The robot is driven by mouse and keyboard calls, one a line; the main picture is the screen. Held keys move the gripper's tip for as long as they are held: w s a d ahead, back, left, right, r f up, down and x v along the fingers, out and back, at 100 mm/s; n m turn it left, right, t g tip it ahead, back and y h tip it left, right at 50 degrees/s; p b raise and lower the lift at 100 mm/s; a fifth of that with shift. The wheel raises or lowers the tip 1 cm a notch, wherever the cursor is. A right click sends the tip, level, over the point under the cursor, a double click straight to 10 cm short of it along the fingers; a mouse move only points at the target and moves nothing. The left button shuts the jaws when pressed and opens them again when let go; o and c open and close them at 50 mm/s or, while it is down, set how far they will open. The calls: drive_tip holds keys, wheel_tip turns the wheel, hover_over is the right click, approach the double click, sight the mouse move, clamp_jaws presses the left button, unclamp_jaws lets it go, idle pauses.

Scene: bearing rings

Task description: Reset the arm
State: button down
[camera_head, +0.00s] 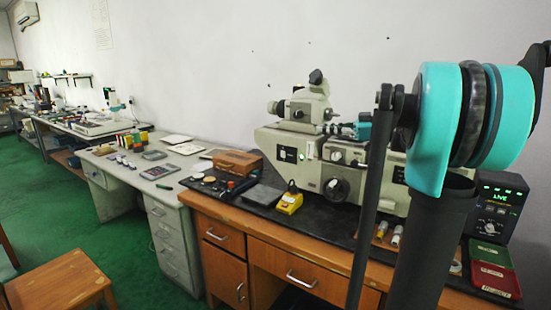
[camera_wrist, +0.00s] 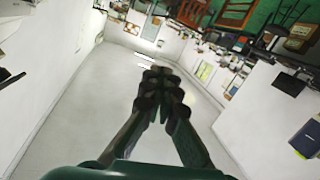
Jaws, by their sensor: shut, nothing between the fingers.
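My gripper (camera_wrist: 160,82) shows in the wrist view with its dark fingers together at the tips and nothing between them. It is up in open air, clear of any surface. The wrist view looks across the room with the furniture along its upper edge, so it is strongly turned over. In the head view my arm's teal joint and dark links fill the right side, and the gripper itself does not show there. The beige measuring machine (camera_head: 300,148) stands on the bench behind my arm and is partly hidden by it.
The wooden bench (camera_head: 223,216) has a black top with a yellow device (camera_head: 289,202) and a wooden box (camera_head: 237,162). Green (camera_head: 489,252) and red (camera_head: 494,279) trays lie at right beside a black display unit (camera_head: 496,204). A stool (camera_head: 62,283) stands on the green floor.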

drive_tip(key=s+a+f+m+g+h, duration=0.1)
drive_tip(key=s+a+f+m+h, duration=0.2)
drive_tip(key=f, duration=0.5)
drive_tip(key=s+f+m+g+h, duration=0.1)
drive_tip(key=s+f+m+h, duration=0.15)
drive_tip(key=s+f, duration=0.4)
drive_tip(key=s+a+f+m+h, duration=0.2)
drive_tip(key=s+f+m, duration=0.1)
drive_tip(key=f, duration=0.7)
drive_tip(key=s+d+f+m+h, duration=0.3)
drive_tip(key=s+d+f+h, duration=0.1)
drive_tip(key=s+f, duration=0.3)
drive_tip(key=s+d+f+m+h, duration=0.4)
drive_tip(key=s+f, duration=0.3)
drive_tip(key=f, duration=0.2)
drive_tip(key=shift+d, duration=0.15)
drive_tip(key=shift+m, duration=0.25)
